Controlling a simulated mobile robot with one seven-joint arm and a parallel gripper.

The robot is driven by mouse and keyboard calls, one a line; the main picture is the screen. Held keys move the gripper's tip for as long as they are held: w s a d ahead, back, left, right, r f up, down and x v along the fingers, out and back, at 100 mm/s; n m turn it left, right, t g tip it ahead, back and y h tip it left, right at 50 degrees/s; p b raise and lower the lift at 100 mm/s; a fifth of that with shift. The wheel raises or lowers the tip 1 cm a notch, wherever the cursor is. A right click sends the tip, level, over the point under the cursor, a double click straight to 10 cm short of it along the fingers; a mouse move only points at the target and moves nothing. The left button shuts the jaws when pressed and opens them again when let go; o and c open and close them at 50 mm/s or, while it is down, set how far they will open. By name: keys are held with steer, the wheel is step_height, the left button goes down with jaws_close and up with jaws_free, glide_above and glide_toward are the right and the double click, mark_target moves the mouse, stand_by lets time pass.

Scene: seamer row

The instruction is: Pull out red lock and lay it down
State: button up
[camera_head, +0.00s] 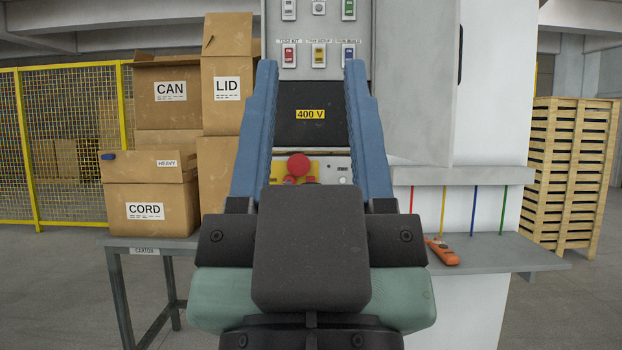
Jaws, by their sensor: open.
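My gripper (311,66) is open, its two blue fingers pointing up the cabinet front with nothing between them. A small red lock-like tag (289,54) sits in the upper row on the grey panel, under a label that seems to read TEST KIT, just right of my left fingertip. Lower down, a round red knob (298,164) stands on a yellow plate (313,167), between the fingers in the picture. Smaller red parts (290,180) show just below it, partly hidden by my gripper body. I cannot tell which red piece is the lock.
Yellow (319,55) and blue (348,54) tags hang beside the red one. A 400 V label (310,114) is on the dark cover. A grey shelf (500,253) at right holds an orange tool (442,251); its right end is bare. Cartons (150,208) crowd the left table.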

step_height(320, 180, up, 26)
steer(key=p, duration=2.4)
steer(key=shift+f, duration=0.15)
steer(key=shift+w, duration=0.15)
